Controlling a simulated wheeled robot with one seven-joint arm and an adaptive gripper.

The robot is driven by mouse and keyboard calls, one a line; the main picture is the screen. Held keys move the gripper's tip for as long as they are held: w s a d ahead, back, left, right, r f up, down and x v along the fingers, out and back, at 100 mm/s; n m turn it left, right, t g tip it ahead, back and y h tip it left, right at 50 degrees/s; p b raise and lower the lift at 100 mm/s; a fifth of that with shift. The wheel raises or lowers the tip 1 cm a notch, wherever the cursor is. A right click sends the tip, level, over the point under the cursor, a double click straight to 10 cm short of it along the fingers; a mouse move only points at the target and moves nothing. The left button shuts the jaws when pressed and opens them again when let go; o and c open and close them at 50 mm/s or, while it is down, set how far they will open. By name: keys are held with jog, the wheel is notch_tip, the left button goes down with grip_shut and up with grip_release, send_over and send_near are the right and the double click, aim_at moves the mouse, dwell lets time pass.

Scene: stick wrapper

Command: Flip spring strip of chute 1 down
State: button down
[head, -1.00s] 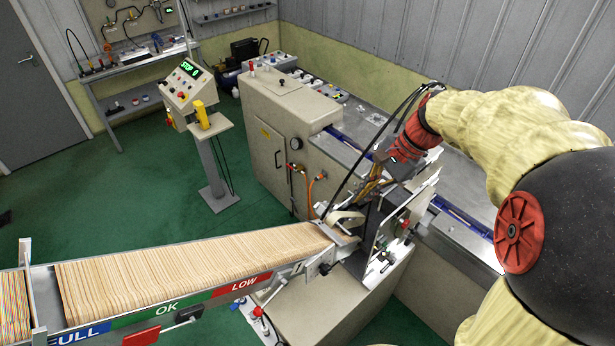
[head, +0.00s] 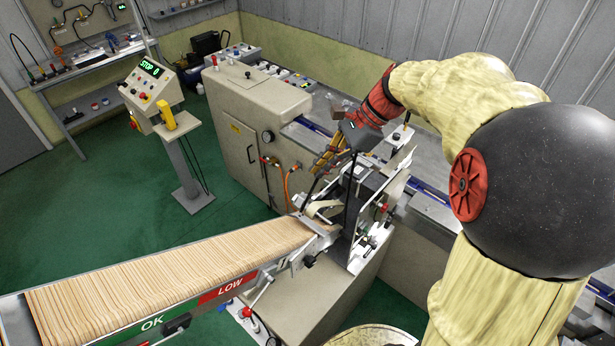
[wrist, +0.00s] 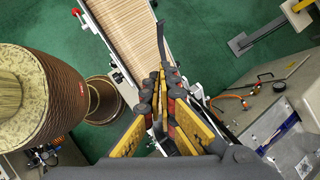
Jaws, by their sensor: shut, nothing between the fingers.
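The chute (head: 190,290) is a long metal trough packed with sticks, its side marked OK and LOW; it also shows in the wrist view (wrist: 127,40). In the wrist view a thin dark strip (wrist: 161,42), likely the spring strip, stands up just beyond my fingertips, over the chute's right edge. In the head view a dark strip (head: 308,198) rises from the chute's end toward my fingers. My gripper (head: 318,172) hangs above the machine end of the chute. Its yellow and black fingers (wrist: 171,70) are closed together and empty. Whether they touch the strip I cannot tell.
The wrapper head (head: 370,200), with upright plates and knobs, stands close under and right of my gripper. The beige cabinet (head: 245,130) is behind it. A control panel on a post (head: 152,85) stands to the left. Orange hoses (head: 287,185) run along the machine front. The green floor is open at left.

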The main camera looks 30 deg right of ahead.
aim_at(274, 202)
jog(key=a+r+p+x, duration=0.1)
jog(key=a+p+x, duration=0.1)
jog(key=x, duration=0.9)
jog(key=shift+a, duration=0.35)
jog(key=shift+a, duration=0.1)
jog(key=a+f, duration=0.1)
jog(key=a, duration=0.1)
jog(key=s+a+f+h, duration=0.1)
jog(key=a, duration=0.1)
jog(key=s+a+f+h+b, duration=0.1)
jog(key=shift+s+a+f+n+t, duration=0.2)
jog(key=shift+a+f+n+t, duration=0.1)
jog(key=shift+a+t, duration=0.1)
jog(key=shift+w+r, duration=0.1)
jog(key=shift+d+r, duration=0.1)
jog(key=shift+d, duration=0.1)
jog(key=shift+w+d+r+p, duration=0.2)
jog(key=shift+w+d+p, duration=0.1)
jog(key=shift+d, duration=0.3)
